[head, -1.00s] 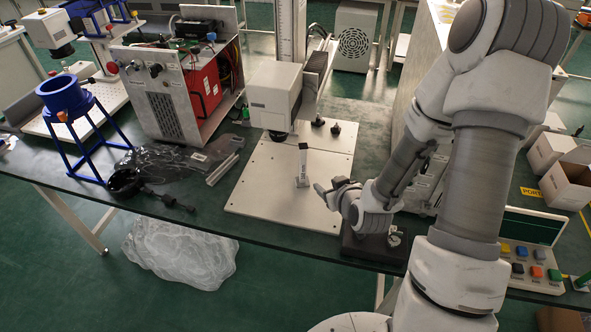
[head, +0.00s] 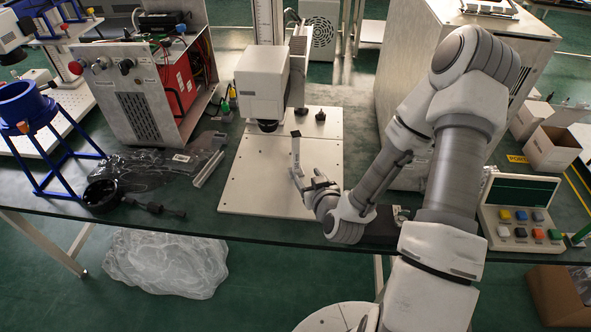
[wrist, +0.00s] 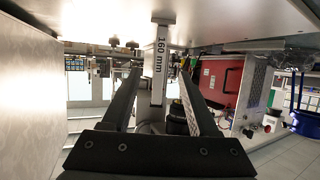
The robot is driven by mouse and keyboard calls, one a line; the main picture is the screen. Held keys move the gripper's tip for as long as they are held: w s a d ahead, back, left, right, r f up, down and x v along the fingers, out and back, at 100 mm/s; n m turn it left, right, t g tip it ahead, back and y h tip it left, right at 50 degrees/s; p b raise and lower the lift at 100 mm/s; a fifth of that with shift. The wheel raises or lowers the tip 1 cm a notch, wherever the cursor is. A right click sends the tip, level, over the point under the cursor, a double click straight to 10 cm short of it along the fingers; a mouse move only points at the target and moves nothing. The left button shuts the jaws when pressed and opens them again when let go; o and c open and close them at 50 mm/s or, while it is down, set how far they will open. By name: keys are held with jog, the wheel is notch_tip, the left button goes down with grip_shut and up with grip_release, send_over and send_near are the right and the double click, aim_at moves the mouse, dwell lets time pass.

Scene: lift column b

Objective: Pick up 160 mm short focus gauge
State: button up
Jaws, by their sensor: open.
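The 160 mm short focus gauge (head: 296,153) is a slim pale post with a dark top. It stands on the white base plate under the boxy head of the column, leaning slightly in the head view. In the wrist view the gauge (wrist: 160,62) shows its "160 mm" label, in a picture that looks upside down. My gripper (head: 306,183) is low over the plate, just right of the gauge's lower part. In the wrist view its two dark fingers (wrist: 161,74) are open, with the gauge showing in the gap. Contact is not visible; how deep the gauge lies between them is unclear.
The white base plate (head: 255,190) has free room left of the gauge. The column's white head (head: 264,82) hangs above and behind it. Two dark knobs (head: 320,115) stand at the plate's back.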

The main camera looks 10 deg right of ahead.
aim_at(297, 162)
jog(key=shift+w+f+b, duration=0.4)
jog(key=shift+w+b, duration=0.2)
jog(key=shift+b, duration=1.25)
jog(key=shift+w+b, duration=0.1)
jog(key=shift+b, duration=0.35)
jog(key=b, duration=0.2)
jog(key=shift+w+f+b, duration=0.2)
jog(key=shift+f+b, duration=0.05)
jog(key=shift+b, duration=0.15)
jog(key=x, duration=0.6)
jog(key=shift+w+a, duration=0.1)
jog(key=shift+w, duration=0.2)
jog(key=shift+r+b+x, duration=0.2)
jog(key=shift+b+x, duration=0.1)
jog(key=shift+x, duration=1.15)
jog(key=shift+r+b+x, duration=0.2)
jog(key=shift+b+x, duration=0.05)
jog(key=shift+x, duration=1.25)
jog(key=shift+w, duration=0.15)
grip_shut()
